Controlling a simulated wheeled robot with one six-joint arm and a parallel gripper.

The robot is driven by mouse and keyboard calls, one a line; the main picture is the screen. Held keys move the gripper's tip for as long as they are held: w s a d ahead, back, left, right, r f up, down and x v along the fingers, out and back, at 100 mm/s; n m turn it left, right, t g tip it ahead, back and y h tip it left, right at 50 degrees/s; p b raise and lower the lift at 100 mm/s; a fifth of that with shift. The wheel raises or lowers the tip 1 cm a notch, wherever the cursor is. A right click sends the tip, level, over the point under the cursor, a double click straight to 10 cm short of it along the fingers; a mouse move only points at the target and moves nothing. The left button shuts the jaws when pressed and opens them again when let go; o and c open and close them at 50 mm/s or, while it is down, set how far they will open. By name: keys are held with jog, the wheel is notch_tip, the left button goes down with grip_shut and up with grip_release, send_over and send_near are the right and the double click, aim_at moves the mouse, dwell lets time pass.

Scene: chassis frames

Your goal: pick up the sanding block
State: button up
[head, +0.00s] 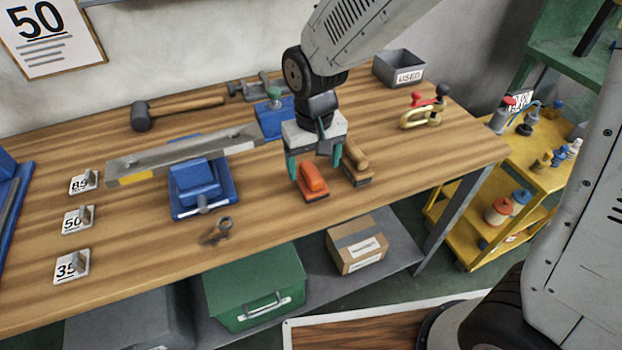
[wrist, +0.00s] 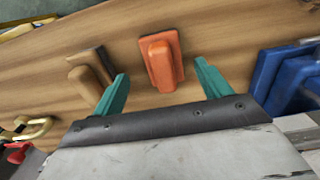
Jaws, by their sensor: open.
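The orange sanding block (head: 313,179) lies on the wooden workbench (head: 270,225) near its front right part. It has a rounded grip on a flat base. In the wrist view the sanding block (wrist: 161,62) shows between and just beyond the two green fingers. My gripper (head: 315,162) is open and empty, pointing down over the block; it also shows in the wrist view (wrist: 162,70). The fingers stand one to each side of the block, and I see no contact. How high the fingertips are above the bench is hard to tell.
A wooden-handled block or brush (head: 356,160) lies close to the right of the sanding block. A blue vise (head: 200,188) clamps a long metal bar (head: 185,155) to the left. A metal clamp (head: 217,231) lies near the front edge. Bare bench lies in front of the block.

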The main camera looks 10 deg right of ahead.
aim_at(311, 170)
jog(key=f, duration=0.5)
jog(key=shift+w+a, duration=0.25)
jog(key=shift+w, duration=0.05)
jog(key=c, duration=1.2)
jog(key=shift+r, duration=0.1)
